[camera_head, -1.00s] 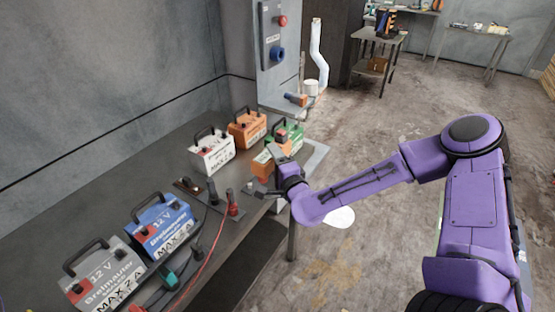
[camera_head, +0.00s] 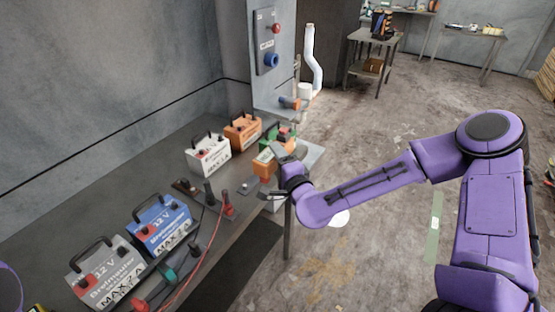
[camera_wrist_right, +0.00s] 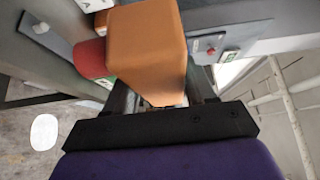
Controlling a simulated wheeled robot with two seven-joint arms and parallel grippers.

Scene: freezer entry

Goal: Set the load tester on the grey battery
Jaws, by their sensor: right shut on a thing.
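The load tester is an orange block (camera_head: 266,163), held in my right gripper (camera_head: 279,159) at the far right part of the bench. In the right wrist view the orange block (camera_wrist_right: 148,50) fills the space between the fingers, which are shut on it. The grey battery (camera_head: 105,275) has a black handle and a red terminal cap. It stands upright at the near left end of the bench, well away from the held tester. My left gripper is out of view; only a purple piece of my own shows at the left edge.
A blue battery (camera_head: 160,228) stands beside the grey one. White (camera_head: 208,154) and orange (camera_head: 242,132) batteries stand farther back, with a green one (camera_head: 272,133) close to my right gripper. Dark and red clamps (camera_head: 228,205) and cables lie mid-bench.

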